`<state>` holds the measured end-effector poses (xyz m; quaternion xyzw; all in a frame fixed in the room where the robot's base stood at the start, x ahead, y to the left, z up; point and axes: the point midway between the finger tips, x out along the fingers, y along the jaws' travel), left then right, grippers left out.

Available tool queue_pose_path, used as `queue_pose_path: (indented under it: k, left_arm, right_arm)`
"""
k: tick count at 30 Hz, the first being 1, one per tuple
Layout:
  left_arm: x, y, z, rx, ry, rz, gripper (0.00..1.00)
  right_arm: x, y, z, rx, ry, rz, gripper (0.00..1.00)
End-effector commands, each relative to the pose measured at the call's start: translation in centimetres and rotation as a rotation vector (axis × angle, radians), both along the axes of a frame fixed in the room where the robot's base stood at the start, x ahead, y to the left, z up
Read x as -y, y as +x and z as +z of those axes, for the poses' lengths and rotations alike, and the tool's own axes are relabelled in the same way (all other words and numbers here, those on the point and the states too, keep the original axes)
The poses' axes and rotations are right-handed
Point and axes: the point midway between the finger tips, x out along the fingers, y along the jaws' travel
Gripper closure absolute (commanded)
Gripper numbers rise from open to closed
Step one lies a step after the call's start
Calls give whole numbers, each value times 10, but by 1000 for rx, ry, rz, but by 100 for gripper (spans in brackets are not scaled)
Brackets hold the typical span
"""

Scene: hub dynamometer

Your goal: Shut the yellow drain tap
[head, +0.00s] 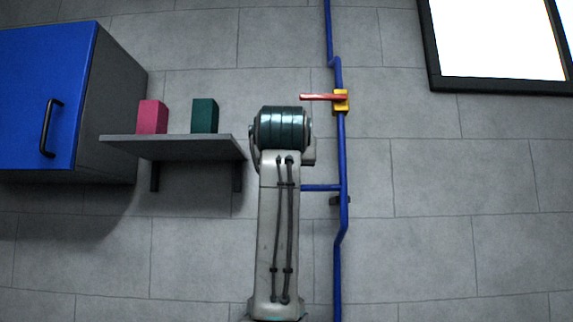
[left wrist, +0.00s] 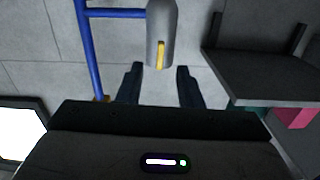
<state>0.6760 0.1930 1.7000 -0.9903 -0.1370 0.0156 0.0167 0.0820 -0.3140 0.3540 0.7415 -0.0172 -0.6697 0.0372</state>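In the left wrist view a grey rounded body (left wrist: 161,22) stands at the end of a blue branch pipe. A narrow yellow handle (left wrist: 161,55), apparently the drain tap's, lies along it, lengthwise in the picture. My left gripper (left wrist: 160,70) is open, with its two dark fingers apart on either side of the handle's lower end in the picture. I see no contact, and the depth gap is unclear. In the head view my raised arm hides the tap and the gripper. My right gripper is in neither view.
A blue upright pipe (head: 341,150) carries a yellow valve (head: 341,108) with a red lever (head: 318,97). A grey shelf (head: 175,150) holds a pink block (head: 152,117) and a green block (head: 205,115). A blue cabinet (head: 50,95) hangs at left, a bright framed panel (head: 500,40) at right.

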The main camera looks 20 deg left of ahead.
Motion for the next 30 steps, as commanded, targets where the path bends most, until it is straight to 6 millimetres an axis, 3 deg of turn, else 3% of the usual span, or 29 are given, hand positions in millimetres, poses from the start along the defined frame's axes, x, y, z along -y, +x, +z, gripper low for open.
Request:
queue_pose_path:
  k: [3, 7, 21, 30]
  left_arm:
    - [3, -11, 22, 23, 5, 4, 67]
    - [1, -6, 28, 25, 6, 6, 67]
    - [-22, 73, 29, 25, 6, 6, 67]
    - [-26, 90, 26, 28, 6, 4, 67]
  right_arm:
    - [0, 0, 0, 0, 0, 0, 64]
    - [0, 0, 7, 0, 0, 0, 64]
    - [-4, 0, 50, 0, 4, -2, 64]
    - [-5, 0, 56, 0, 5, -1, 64]
